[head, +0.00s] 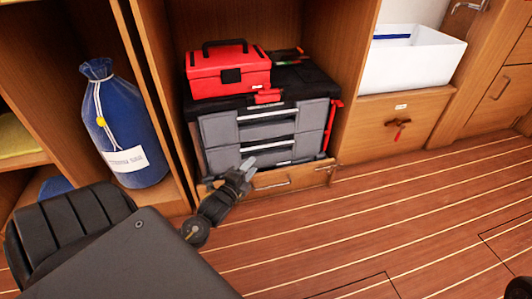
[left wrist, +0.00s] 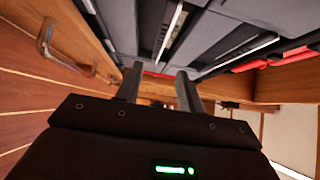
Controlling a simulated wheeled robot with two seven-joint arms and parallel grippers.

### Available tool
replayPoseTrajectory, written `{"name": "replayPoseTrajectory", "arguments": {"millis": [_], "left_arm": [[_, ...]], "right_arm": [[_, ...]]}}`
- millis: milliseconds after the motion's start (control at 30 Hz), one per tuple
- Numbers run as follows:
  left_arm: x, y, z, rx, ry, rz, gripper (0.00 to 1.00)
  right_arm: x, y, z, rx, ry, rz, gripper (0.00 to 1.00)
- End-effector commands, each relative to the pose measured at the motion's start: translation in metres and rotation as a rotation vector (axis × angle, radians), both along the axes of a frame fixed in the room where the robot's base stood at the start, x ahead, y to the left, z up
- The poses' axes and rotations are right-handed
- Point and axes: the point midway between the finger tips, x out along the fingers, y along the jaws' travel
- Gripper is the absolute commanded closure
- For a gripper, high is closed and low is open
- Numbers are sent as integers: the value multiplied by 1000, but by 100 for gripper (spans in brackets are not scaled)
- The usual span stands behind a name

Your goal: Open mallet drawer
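A low wooden drawer (head: 305,178) with a metal bar handle (head: 270,185) lies under a grey tool chest (head: 222,130) in the cabinet. I see no mallet and no readable label on it, and I cannot tell whether it stands slightly open. My left gripper (head: 248,164) is in front of the chest's lower left part, just above the wooden drawer. In the left wrist view its two fingers (left wrist: 158,78) are apart with nothing visible between them. The bar handle (left wrist: 62,58) shows at left there, outside the fingers. My right gripper is not in view.
A red toolbox (head: 228,75) sits on the chest. A blue bag (head: 128,125) stands in the left compartment. At right, a white bin (head: 415,65) rests above another wooden drawer (head: 375,120) with a red-tagged key. The plank floor (head: 370,220) in front is clear.

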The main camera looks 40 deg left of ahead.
Motion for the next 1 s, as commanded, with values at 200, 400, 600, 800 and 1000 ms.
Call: {"name": "replayPoseTrajectory", "arguments": {"millis": [200, 400, 600, 800, 1000], "left_arm": [[35, 6, -4, 1, -4, 0, 62], [71, 13, -5, 0, -3, 0, 62], [94, 17, -3, -1, 0, 0, 62], [102, 18, -1, -1, 1, -1, 62], [102, 18, -1, -1, 1, 0, 62]], "right_arm": [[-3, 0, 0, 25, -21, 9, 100], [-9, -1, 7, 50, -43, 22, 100], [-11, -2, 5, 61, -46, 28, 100], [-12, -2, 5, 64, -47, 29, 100], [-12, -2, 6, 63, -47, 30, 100]]}}
